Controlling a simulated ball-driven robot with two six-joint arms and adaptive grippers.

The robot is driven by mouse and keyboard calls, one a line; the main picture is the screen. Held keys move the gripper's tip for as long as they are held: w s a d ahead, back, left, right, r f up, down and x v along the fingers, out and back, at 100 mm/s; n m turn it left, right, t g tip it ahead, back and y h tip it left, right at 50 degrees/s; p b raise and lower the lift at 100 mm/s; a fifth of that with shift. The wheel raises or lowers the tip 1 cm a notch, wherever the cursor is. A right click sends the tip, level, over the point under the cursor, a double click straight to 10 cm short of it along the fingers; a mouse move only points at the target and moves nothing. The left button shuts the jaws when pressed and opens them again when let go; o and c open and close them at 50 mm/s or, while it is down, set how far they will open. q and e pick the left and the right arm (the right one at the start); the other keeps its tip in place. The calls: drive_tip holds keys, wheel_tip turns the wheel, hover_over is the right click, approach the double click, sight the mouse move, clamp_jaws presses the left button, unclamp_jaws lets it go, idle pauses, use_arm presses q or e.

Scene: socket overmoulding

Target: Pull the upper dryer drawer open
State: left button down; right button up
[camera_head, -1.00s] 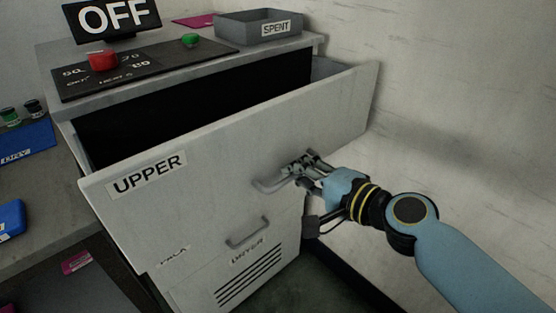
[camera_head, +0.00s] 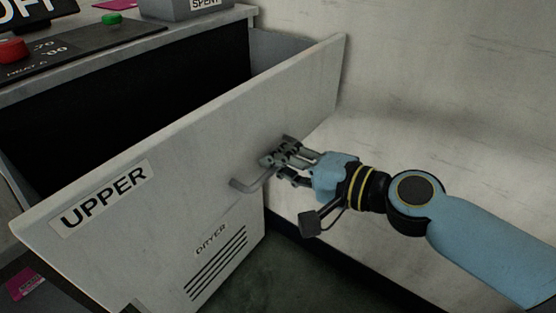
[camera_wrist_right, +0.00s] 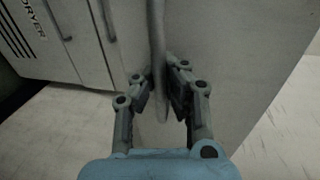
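The upper dryer drawer (camera_head: 190,160), a pale grey front labelled UPPER, stands far out from the dryer, with its dark inside showing behind the front. Its bar handle (camera_head: 250,184) is on the front's right half. My right gripper (camera_head: 278,158) has its fingers around the right part of this handle. In the right wrist view the handle (camera_wrist_right: 156,35) runs between the two fingers of the gripper (camera_wrist_right: 158,92), which look closed in on it from both sides. The exact contact is hard to see. My left gripper is not in view.
The dryer top carries a dark control panel (camera_head: 70,52) with a red and a green button, and a grey SPENT bin (camera_head: 185,9). A pale wall (camera_head: 450,90) stands close on the right. The dryer's lower vented front (camera_head: 215,265) sits below the drawer.

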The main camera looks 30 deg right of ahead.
drive_tip(key=o, duration=0.5)
drive_tip(key=shift+o, duration=0.2)
drive_tip(key=shift+s, duration=0.1)
drive_tip(key=v, duration=0.7)
idle(0.3)
drive_tip(key=w+d+f+g+h, duration=0.1)
drive_tip(key=w+d+f+h, duration=0.15)
drive_tip(key=f, duration=0.75)
drive_tip(key=s+d+f+n+g+h, duration=0.1)
drive_tip(key=s+f+n+g, duration=0.2)
drive_tip(key=f, duration=0.7)
drive_tip(key=s+d+f+n+g+h, duration=0.15)
drive_tip(key=s+f, duration=0.35)
drive_tip(key=f, duration=0.5)
drive_tip(key=s+f+n+g, duration=0.4)
drive_tip(key=s+f, duration=0.3)
drive_tip(key=s, duration=0.6)
drive_tip(key=s+f+n+g+h, duration=0.1)
drive_tip(key=s+f+n+g, duration=0.3)
drive_tip(key=s, duration=0.9)
wheel_tip(320, 180, down, 4)
drive_tip(key=shift+s+d+f+n, duration=0.2)
drive_tip(key=shift+f+n, duration=0.05)
drive_tip(key=shift+n, duration=0.7)
